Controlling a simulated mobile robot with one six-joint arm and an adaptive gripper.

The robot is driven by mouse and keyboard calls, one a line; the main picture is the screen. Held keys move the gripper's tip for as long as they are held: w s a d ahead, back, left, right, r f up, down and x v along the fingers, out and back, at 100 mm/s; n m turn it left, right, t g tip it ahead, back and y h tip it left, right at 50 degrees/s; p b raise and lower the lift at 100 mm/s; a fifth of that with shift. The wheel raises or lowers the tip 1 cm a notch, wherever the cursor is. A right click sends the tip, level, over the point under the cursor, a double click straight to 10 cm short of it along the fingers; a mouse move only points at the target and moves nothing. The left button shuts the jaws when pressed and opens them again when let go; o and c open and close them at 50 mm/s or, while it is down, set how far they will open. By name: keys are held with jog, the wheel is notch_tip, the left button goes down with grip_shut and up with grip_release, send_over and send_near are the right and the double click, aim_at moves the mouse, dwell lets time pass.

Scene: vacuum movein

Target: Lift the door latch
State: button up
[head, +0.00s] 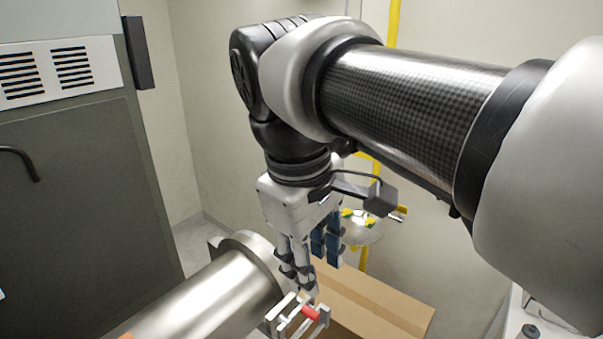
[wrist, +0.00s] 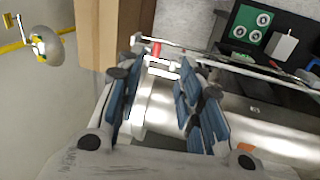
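The door latch (head: 310,312) is a small metal piece with a red part, at the bottom of the head view by the end of a shiny metal cylinder (head: 205,300). In the wrist view the red part (wrist: 156,49) shows beyond the fingertips, near the top middle. My gripper (head: 318,276) points down just above the latch and beside the cylinder's flanged end. In the wrist view my gripper (wrist: 163,62) has its blue-padded fingers apart, with bright metal visible between them. I cannot tell whether a finger touches the metal. The latch's lower part is cut off in the head view.
A brown box (head: 375,303) stands below and right of my gripper. A bowl on a yellow-piped stand (head: 362,228) is behind it against the wall. A dark cabinet (head: 80,180) with vents fills the left. The wrist view shows a green panel (wrist: 250,30) at upper right.

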jog(key=w+a+r, duration=0.1)
jog(key=r, duration=0.1)
send_near(317, 316)
jog(key=shift+n, duration=0.3)
jog(key=f, duration=0.2)
jog(key=w+f, duration=0.1)
jog(key=f, duration=0.5)
jog(key=shift+w+d, duration=0.2)
jog(key=shift+d, duration=0.2)
jog(key=shift+c, duration=0.5)
grip_shut()
